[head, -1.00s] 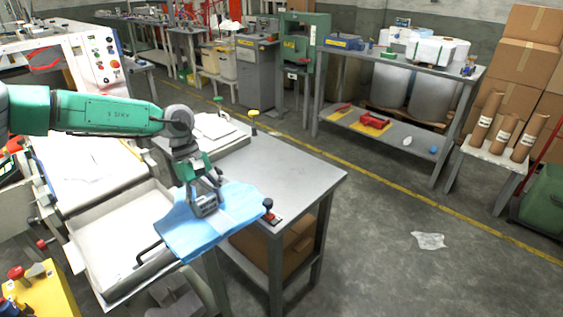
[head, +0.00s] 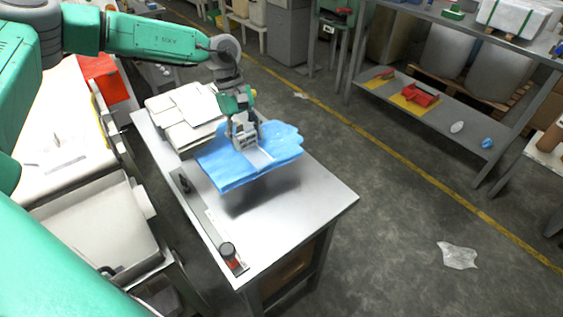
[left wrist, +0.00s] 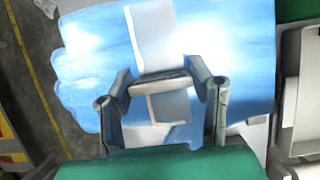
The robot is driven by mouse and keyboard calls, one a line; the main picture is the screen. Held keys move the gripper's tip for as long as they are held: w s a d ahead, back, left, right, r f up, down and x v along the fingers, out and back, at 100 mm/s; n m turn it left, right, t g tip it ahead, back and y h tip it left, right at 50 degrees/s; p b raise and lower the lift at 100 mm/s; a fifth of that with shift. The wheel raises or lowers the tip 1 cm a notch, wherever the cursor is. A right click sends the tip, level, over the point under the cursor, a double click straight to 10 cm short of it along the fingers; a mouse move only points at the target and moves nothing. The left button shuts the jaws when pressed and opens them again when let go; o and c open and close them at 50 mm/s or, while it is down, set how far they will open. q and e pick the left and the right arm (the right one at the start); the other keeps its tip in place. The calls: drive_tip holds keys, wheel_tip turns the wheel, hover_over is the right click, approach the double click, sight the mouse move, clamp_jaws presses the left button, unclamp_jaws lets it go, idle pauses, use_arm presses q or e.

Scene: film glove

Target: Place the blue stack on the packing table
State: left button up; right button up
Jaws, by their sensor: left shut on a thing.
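The blue stack (head: 272,150) is a flat pile of blue film gloves with a pale band across it. My left gripper (head: 246,146) is shut on the blue stack from above, at about its middle. The stack hangs a little above the grey packing table (head: 310,205), with a dark shadow on the top below it. In the left wrist view, the blue stack (left wrist: 95,55) fills much of the picture, with the gripper fingers (left wrist: 160,95) over its pale band. My right gripper does not show.
A pile of white sheets (head: 190,115) lies on the table's far left part. A sealing bar with a dark knob (head: 227,250) runs along the left edge. A white tray (head: 95,225) stands left of the table. The table's front right part is clear.

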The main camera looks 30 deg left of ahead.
sight(251, 145)
use_arm(q)
drive_tip(key=shift+w+d+f, duration=0.2)
drive_tip(key=shift+w, duration=0.1)
drive_tip(key=f, duration=0.5)
drive_tip(key=shift+d, duration=0.3)
drive_tip(key=f, duration=0.4)
drive_tip(key=shift+a+f, duration=0.25)
drive_tip(key=shift+a, duration=0.1)
drive_tip(key=shift+d, duration=0.25)
drive_tip(key=o, duration=1.2)
drive_tip(key=shift+a, duration=0.1)
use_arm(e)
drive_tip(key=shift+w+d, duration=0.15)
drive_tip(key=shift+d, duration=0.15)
